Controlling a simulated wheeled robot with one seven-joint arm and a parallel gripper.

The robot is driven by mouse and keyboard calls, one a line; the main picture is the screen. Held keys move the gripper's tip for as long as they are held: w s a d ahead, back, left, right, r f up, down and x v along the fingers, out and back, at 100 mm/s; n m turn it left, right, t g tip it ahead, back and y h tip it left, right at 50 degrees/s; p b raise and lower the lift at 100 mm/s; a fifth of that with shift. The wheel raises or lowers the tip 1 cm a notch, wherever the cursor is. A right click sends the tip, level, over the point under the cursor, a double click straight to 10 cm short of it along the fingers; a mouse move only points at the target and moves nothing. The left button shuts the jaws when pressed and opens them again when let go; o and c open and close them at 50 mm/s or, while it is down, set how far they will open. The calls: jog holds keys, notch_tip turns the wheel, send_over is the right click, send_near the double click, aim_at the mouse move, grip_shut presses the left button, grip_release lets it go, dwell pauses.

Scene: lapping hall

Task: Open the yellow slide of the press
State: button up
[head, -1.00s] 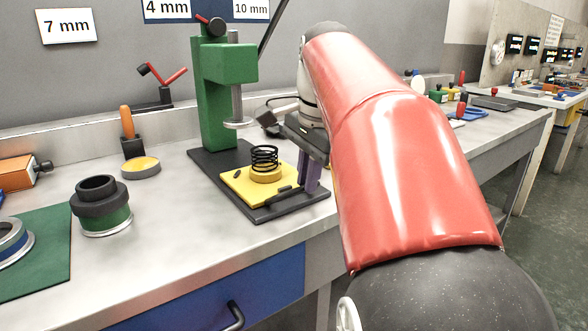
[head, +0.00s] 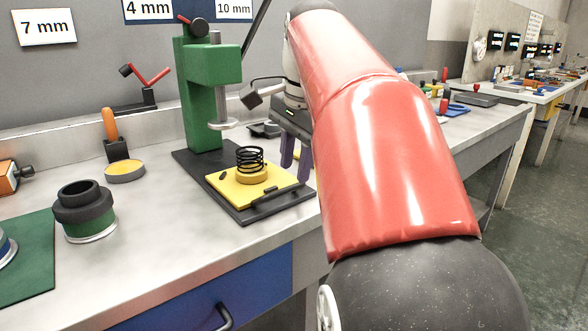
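The green press (head: 192,95) stands on a black base plate (head: 190,160) on the bench. Its yellow slide (head: 222,186) lies on the front part of the base, forward of the ram's round foot (head: 222,126). A yellow ring with a black coil spring (head: 250,160) sits on the slide. A dark bar (head: 272,194) runs along the slide's front right edge. My gripper (head: 296,155), with two purple fingers pointing down, hangs at the right of the slide. The fingers look clear of the slide.
A black and green cylinder (head: 84,210), a yellow-topped disc (head: 125,171) and an orange-handled tool (head: 112,130) stand left of the press. A dark object on a bent arm (head: 252,95) is behind my gripper. The bench front between cylinder and press is clear.

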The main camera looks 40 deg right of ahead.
jog(key=r, duration=0.2)
jog(key=s+r+p, duration=0.1)
jog(key=r, duration=0.1)
jog(key=shift+r, duration=0.3)
dwell(0.3)
